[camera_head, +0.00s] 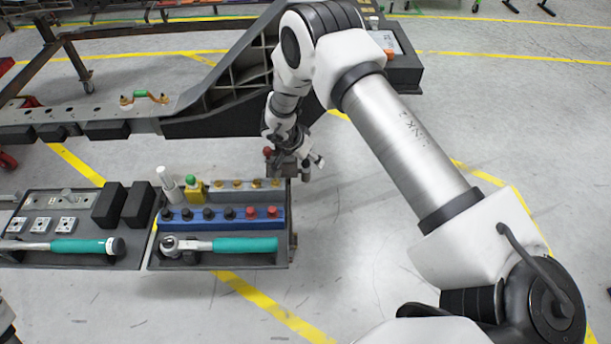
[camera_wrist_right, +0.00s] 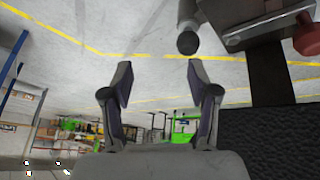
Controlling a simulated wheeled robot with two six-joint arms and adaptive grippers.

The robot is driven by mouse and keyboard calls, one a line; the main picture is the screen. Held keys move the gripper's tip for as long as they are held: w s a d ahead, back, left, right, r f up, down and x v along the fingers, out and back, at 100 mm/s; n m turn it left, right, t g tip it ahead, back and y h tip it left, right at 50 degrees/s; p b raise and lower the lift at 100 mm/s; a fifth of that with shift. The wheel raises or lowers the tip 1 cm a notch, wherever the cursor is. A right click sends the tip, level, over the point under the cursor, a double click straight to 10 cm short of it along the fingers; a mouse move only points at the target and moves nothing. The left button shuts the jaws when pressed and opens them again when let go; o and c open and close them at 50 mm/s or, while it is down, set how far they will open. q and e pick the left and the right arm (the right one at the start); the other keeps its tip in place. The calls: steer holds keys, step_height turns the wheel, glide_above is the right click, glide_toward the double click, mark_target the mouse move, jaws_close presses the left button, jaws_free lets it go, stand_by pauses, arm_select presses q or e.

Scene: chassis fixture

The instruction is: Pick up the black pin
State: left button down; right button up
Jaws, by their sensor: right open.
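Several black pins (camera_head: 209,214) stand in a row in the blue rack (camera_head: 222,225) in the right-hand tray in the head view, with two red-headed pins (camera_head: 262,212) at the row's right end. My right gripper (camera_head: 312,167) is at the tray's back right corner, beyond and to the right of the black pins. Its fingers (camera_wrist_right: 158,78) are open with nothing between them in the right wrist view. A grey cylinder with a dark end (camera_wrist_right: 188,42) shows just beyond the right finger; I cannot tell what it is. My left gripper is not in view.
A teal-handled ratchet (camera_head: 235,245) lies at the tray's front. A white cylinder (camera_head: 168,184) and a green-topped yellow piece (camera_head: 194,190) stand at the back left. The dark chassis beam (camera_head: 230,85) runs behind. The floor right of the tray is clear.

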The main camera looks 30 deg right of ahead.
mark_target(306, 161)
steer(key=shift+m+y, duration=0.7)
steer(key=shift+m, duration=0.1)
steer(key=w+f, duration=0.1)
steer(key=f, duration=0.1)
steer(key=w+d+f, duration=0.1)
steer(key=f, duration=0.1)
steer(key=w+f, duration=0.1)
steer(key=f, duration=0.1)
steer(key=shift+w+d, duration=0.2)
steer(key=shift+w, duration=0.1)
jaws_close()
